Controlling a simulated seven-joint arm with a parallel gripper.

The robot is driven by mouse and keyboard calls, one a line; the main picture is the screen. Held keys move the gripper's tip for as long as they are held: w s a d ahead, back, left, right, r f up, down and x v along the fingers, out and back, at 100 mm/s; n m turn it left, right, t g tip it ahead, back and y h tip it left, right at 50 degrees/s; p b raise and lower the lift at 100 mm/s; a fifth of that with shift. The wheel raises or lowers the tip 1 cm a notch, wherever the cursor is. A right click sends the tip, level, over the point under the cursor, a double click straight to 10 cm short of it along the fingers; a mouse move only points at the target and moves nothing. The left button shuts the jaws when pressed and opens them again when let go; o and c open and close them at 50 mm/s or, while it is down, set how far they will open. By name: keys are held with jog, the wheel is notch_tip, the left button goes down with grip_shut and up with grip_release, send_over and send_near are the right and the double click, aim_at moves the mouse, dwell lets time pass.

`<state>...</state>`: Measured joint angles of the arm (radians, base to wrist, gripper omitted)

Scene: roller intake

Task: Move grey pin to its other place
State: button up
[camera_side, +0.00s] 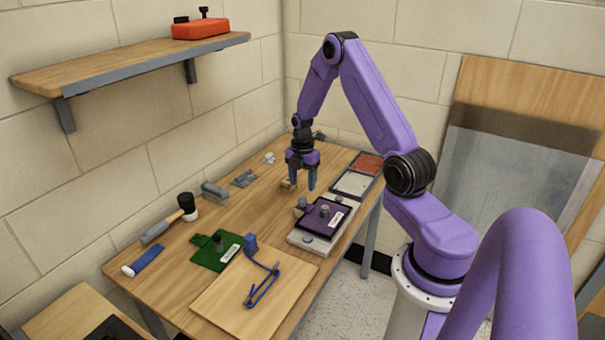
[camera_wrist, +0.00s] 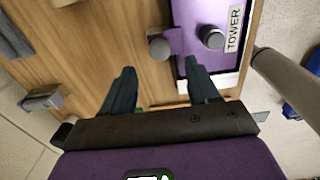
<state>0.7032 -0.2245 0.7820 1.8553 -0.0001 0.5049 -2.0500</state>
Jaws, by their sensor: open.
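A purple plate (camera_side: 318,222) lies on a pale tray (camera_side: 330,242) at the right side of the table. A dark grey pin (camera_side: 325,209) stands upright on the plate; it also shows in the wrist view (camera_wrist: 212,37), beside a white label reading TOWER. A grey-brown round piece (camera_wrist: 160,47) is at the plate's left edge. A green plate (camera_side: 205,255) with a dark upright peg (camera_side: 218,241) lies nearer the front. My gripper (camera_side: 302,187) points down, open and empty, above the table beyond the purple plate. In the wrist view its fingers (camera_wrist: 159,67) are apart with nothing between them.
A wooden board (camera_side: 225,305) with a blue clamp-like tool (camera_side: 263,287) lies at the front. A mallet (camera_side: 187,207) and small tools line the wall side. Trays (camera_side: 353,183) sit at the back right. A shelf (camera_side: 130,65) hangs on the left wall.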

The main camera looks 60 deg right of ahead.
aim_at(302, 198)
jog(key=shift+f, duration=3.35)
jog(key=c, duration=0.9)
jog(key=shift+r, duration=0.15)
jog(key=shift+r, duration=2.9)
jog(key=shift+r, duration=0.1)
jog(key=shift+r, duration=1.4)
